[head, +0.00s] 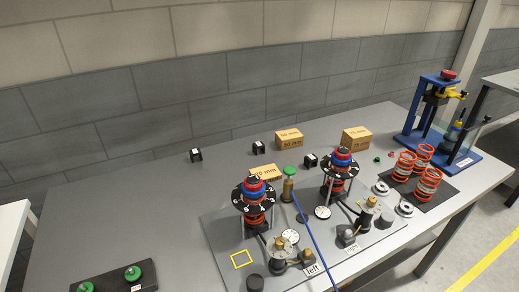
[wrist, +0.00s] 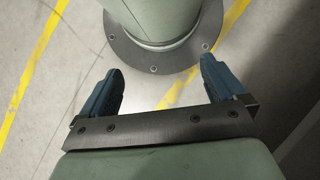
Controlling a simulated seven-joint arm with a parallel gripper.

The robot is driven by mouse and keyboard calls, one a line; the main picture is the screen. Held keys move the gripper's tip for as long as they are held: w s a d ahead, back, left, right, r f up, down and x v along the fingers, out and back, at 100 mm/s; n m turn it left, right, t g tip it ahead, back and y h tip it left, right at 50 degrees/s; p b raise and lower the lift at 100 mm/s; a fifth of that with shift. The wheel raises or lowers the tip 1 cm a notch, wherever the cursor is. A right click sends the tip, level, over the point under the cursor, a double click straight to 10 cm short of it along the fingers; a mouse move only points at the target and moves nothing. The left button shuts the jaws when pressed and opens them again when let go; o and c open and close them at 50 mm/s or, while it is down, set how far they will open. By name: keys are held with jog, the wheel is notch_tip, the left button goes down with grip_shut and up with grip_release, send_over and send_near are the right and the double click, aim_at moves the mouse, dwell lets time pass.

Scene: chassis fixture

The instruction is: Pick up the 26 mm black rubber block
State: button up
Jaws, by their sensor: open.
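Three small black blocks with white labels stand on the grey table in the head view: a left block (head: 196,155), a middle block (head: 258,147) and a right block (head: 310,160). Their labels are too small to read, so I cannot tell which one is 26 mm. My gripper (wrist: 161,64) shows only in the wrist view. Its two blue fingers are apart with nothing between them. It is over the floor beside my own base, away from the blocks.
The grey table (head: 130,215) holds cardboard boxes (head: 289,139), a fixture plate with two dial-topped spring stands (head: 256,195), orange springs (head: 428,185) and a blue press (head: 440,110). A black tray with green-topped parts (head: 133,273) lies front left. The table's left part is mostly clear.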

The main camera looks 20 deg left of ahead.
jog(key=c, duration=0.4)
jog(key=shift+o, duration=0.2)
